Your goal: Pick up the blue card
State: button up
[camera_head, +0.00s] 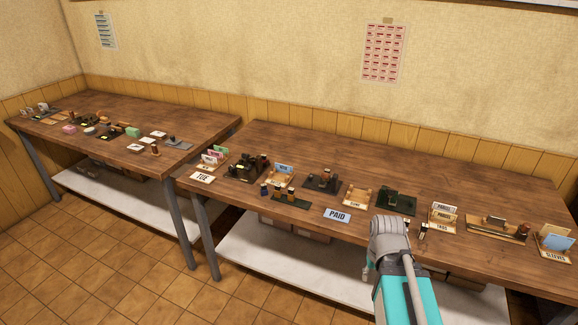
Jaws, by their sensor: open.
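A blue card marked PAID (338,215) lies flat near the front edge of the right table, apart from the stands around it. Another blue card (284,168) stands in a small wooden holder behind it to the left. My arm, teal with a grey joint, rises from the bottom to the right of the PAID card. I cannot make out the gripper's fingers.
The right table (400,162) holds a row of stamps, stands and card holders along its front; its back half is clear. A dark green stand (396,202) is behind my arm. A wooden tray (357,196) sits behind the PAID card. A second cluttered table (180,112) stands left.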

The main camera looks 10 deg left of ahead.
aim_at(283, 169)
jog(key=i, duration=1.55)
jog(key=u, duration=0.05)
